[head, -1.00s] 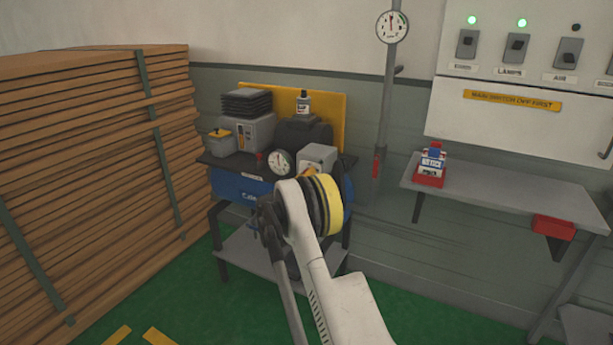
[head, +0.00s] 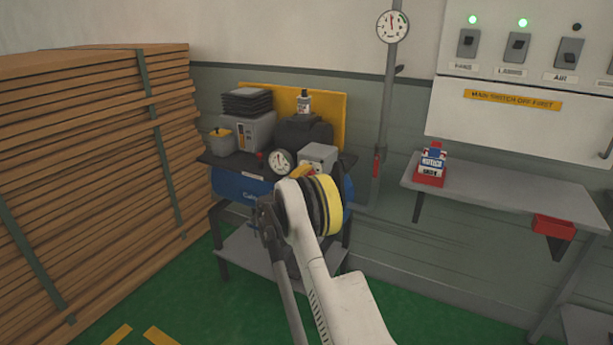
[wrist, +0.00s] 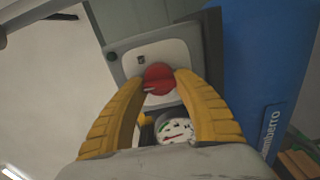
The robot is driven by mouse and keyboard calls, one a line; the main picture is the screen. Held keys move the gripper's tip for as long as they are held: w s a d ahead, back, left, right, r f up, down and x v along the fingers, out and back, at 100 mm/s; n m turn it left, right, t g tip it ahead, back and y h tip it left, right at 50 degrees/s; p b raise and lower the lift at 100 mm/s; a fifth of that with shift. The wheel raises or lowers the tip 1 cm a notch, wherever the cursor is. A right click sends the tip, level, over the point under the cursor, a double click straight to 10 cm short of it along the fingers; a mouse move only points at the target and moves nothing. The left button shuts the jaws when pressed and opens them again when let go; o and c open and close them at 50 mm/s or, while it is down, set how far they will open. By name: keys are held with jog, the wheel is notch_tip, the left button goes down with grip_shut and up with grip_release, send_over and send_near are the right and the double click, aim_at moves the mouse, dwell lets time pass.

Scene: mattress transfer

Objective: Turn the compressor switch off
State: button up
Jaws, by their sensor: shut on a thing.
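In the wrist view the box's pale face (wrist: 135,60) carries a round red knob (wrist: 158,79) with a small white mark lying nearly level. My gripper (wrist: 160,84) has both yellow fingers closed against the sides of the knob. In the head view my gripper (head: 303,172) is at the box, partly hidden behind my arm.
A round pressure gauge (head: 281,162) is close beside my gripper. Stacked boards (head: 80,150) fill the left. A wall panel with switches (head: 517,46) and a shelf (head: 510,188) are at right. Green floor (head: 150,285) is clear in front.

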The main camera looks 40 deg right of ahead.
jog(key=shift+n, duration=0.4)
jog(key=o, duration=1.2)
jog(key=v, duration=1.2)
